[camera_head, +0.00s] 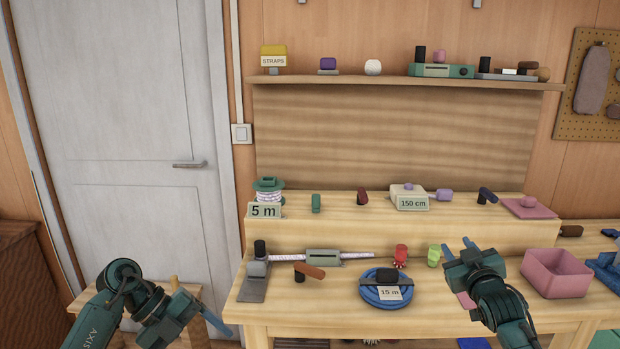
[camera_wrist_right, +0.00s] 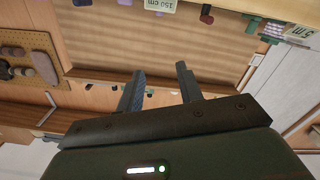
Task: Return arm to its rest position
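My left gripper (camera_head: 205,312) is low at the left, beside the bench's left end. A blue finger shows there, but its opening is not clear. I see nothing held in it.
A raised step and shelf (camera_head: 400,82) stand behind. A wooden stool is behind the left gripper.

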